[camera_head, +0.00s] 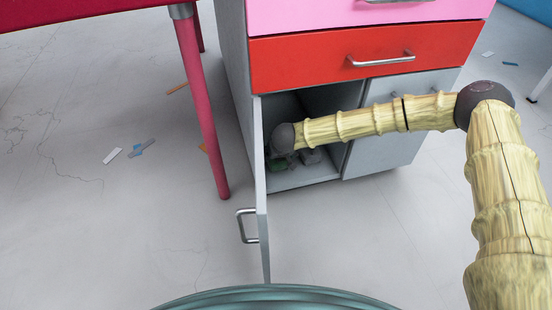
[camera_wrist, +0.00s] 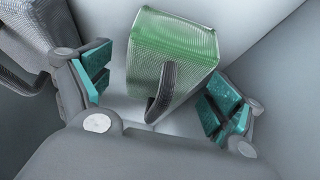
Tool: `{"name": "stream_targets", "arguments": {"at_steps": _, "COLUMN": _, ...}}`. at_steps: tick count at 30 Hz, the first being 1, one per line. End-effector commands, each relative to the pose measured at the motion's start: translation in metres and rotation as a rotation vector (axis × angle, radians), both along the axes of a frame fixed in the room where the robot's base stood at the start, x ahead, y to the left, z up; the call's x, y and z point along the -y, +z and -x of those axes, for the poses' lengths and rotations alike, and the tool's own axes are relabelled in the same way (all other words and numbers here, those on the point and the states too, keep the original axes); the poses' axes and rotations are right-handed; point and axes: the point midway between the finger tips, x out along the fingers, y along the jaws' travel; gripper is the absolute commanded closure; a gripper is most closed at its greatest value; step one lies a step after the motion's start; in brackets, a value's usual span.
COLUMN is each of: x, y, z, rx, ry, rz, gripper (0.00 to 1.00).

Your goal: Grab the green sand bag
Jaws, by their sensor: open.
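The green sand bag (camera_wrist: 172,45) is a boxy, mesh-textured green object with a dark handle on its near side. In the wrist view it sits between and just beyond the two teal-padded fingers of my gripper (camera_wrist: 158,100). The fingers are spread apart on either side of it, open, with a gap on each side. In the head view my gripper (camera_head: 292,155) is inside the open lower compartment of the cabinet. Only a small dark-green patch of the bag (camera_head: 279,164) shows there; the rest is hidden behind my gripper.
The cabinet (camera_head: 251,140) has a pink and a red drawer (camera_head: 300,62) above the compartment. Its left door (camera_head: 262,190) stands open toward me; the right door (camera_head: 395,130) is shut. A red table leg (camera_head: 205,110) stands to the left. Small scraps lie on the floor.

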Motion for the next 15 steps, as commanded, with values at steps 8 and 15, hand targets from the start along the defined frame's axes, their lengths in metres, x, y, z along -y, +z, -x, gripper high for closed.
{"name": "stream_targets", "arguments": {"at_steps": 8, "x": 0.0, "y": 0.0003, "z": 0.0001, "rx": 0.0, "ry": 0.0, "rz": 0.0, "gripper": 0.41}}
{"name": "stream_targets", "arguments": {"at_steps": 15, "x": -0.0002, "y": 0.0012, "z": -0.0004, "rx": 0.001, "ry": 0.0, "rz": 0.0, "gripper": 0.74}}
